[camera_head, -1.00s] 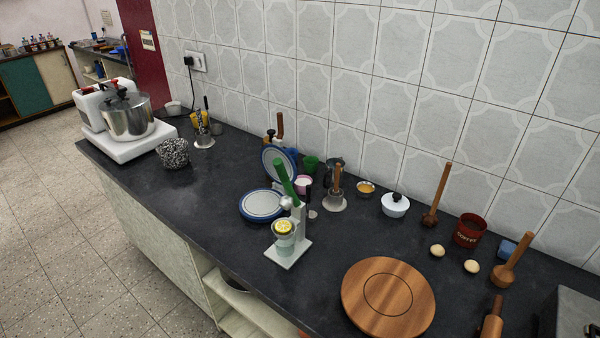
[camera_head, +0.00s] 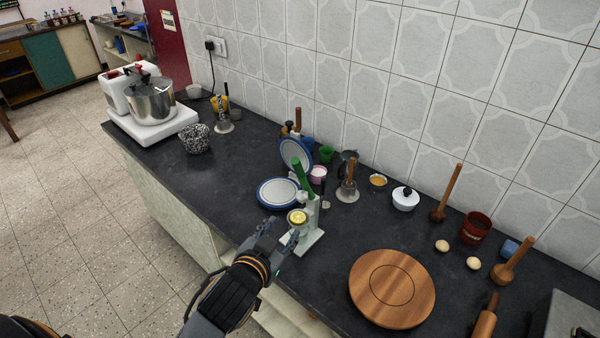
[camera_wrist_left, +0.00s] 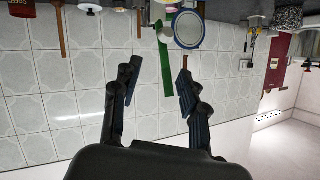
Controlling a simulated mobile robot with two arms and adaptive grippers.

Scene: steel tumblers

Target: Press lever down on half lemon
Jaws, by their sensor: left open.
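The juicer (camera_head: 312,214) is a pale press stand on the dark worktop, with its green lever (camera_head: 301,174) raised and slanting up. The half lemon (camera_head: 297,217), yellow, sits cut side up in the cup at the front of the stand. My left gripper (camera_head: 279,236) is open and empty, just in front and to the left of the juicer, low near the cup; contact cannot be told. In the left wrist view, which looks upside down, the green lever (camera_wrist_left: 178,50) shows beyond and between the spread fingers (camera_wrist_left: 155,80). My right gripper is not in view.
A blue-rimmed plate (camera_head: 278,192) lies left of the juicer, and another plate (camera_head: 295,153) leans behind it. A pestle in a mortar (camera_head: 347,192) stands to the right. A round wooden board (camera_head: 392,288) lies at the front right. The worktop left of the plates is mostly clear.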

